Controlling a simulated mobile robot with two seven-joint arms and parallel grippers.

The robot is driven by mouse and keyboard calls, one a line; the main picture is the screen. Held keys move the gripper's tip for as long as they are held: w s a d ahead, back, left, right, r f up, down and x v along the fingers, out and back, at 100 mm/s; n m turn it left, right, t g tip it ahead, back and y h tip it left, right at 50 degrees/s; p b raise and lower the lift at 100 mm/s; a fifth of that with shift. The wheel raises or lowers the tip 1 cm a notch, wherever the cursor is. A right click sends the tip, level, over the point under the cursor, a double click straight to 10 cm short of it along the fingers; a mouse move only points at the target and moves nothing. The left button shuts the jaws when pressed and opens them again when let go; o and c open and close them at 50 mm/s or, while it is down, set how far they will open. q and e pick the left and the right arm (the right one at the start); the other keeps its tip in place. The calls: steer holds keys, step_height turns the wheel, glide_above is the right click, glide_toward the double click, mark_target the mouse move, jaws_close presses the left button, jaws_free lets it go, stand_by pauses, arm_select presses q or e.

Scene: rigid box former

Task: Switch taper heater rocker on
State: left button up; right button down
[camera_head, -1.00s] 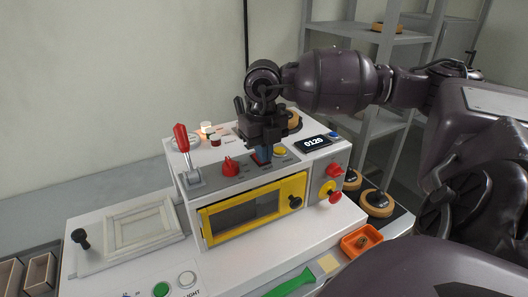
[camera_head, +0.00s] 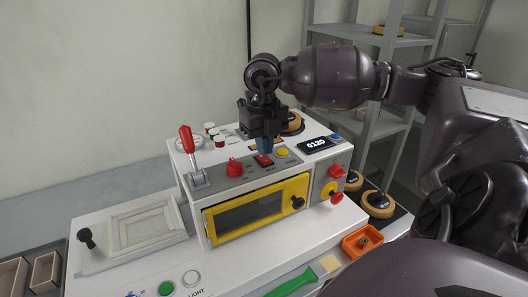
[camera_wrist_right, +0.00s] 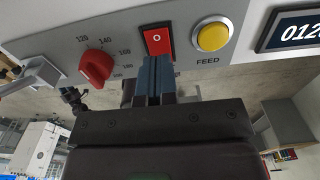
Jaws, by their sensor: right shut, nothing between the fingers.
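The red rocker (camera_head: 263,161) sits in a black frame on the grey sloped panel of the white machine. In the right wrist view the rocker (camera_wrist_right: 158,40) shows an "O" mark on its face; its lower end is partly hidden by the fingers. My right gripper (camera_head: 265,146) is shut and empty, its blue fingertips just above the rocker in the head view. The fingertips (camera_wrist_right: 155,68) overlap the rocker's lower edge in the wrist view; I cannot tell whether they touch it. My left gripper is not in view.
A red knob (camera_head: 234,167) and red-handled lever (camera_head: 187,143) stand left of the rocker. A yellow FEED button (camera_head: 283,152) and display (camera_head: 314,144) are to the right. Below is a yellow-framed window (camera_head: 250,209). A red button (camera_head: 336,171) is on the right side.

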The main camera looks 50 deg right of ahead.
step_height(320, 180, up, 6)
steer(key=s+r, duration=0.1)
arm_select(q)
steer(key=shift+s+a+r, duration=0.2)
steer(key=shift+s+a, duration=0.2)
arm_select(e)
step_height(320, 180, up, 5)
glide_above(266, 161)
steer(key=shift+w+d+r, duration=0.15)
steer(key=shift+r, duration=0.05)
arm_select(q)
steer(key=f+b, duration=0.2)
steer(key=b, duration=0.1)
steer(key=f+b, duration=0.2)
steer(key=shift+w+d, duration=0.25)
arm_select(e)
steer(key=shift+w+d+r+g, duration=0.15)
steer(key=shift+w+g, duration=0.1)
steer(key=shift+w, duration=0.2)
steer(key=shift+w+d+g, duration=0.1)
steer(key=shift+w+g, duration=0.15)
steer(key=shift+w, duration=0.15)
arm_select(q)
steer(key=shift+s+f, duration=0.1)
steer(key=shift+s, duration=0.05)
